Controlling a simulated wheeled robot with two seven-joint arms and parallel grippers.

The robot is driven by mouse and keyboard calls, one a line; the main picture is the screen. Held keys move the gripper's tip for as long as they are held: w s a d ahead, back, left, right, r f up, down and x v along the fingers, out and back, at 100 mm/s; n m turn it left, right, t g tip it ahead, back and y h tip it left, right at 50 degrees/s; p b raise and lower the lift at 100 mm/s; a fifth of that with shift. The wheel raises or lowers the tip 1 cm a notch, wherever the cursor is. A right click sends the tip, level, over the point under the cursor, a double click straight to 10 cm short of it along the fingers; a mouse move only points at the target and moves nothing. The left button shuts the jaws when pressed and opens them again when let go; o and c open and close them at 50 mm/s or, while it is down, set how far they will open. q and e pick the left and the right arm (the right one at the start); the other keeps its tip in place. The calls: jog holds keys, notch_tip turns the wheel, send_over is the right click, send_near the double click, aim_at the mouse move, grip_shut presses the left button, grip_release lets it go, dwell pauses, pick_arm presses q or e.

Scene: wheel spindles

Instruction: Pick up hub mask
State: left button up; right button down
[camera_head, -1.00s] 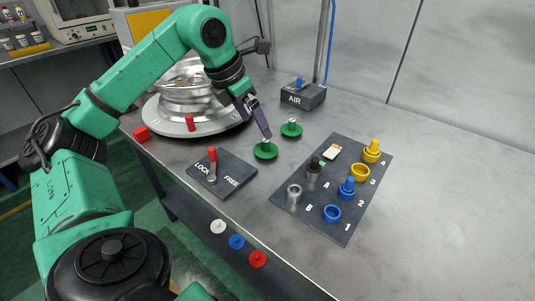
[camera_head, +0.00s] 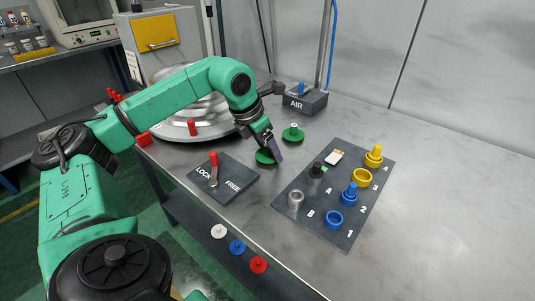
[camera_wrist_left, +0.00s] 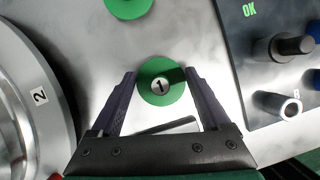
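The likely hub masks are two green discs with small knobs on the table. The nearer green disc (camera_head: 263,158) is partly hidden by my left gripper (camera_head: 274,152) in the head view. In the left wrist view this disc (camera_wrist_left: 150,95) has a silver knob marked 1 at its centre. My left gripper (camera_wrist_left: 160,76) is open there, one finger on each side of the disc, with no grip on the knob visible. The other green disc (camera_head: 292,134) stands farther back, and its edge shows in the left wrist view (camera_wrist_left: 128,8). My right gripper is not in view.
A large silver wheel-like part (camera_head: 170,126) lies left of the gripper. A LOCK/FREE plate (camera_head: 235,190) with a red lever is in front. A dark numbered board (camera_head: 318,222) with blue, yellow and metal parts is to the right. The AIR box (camera_head: 305,104) stands behind.

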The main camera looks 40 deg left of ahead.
pick_arm(q)
notch_tip(320, 180, up, 20)
jog(key=p, duration=0.5)
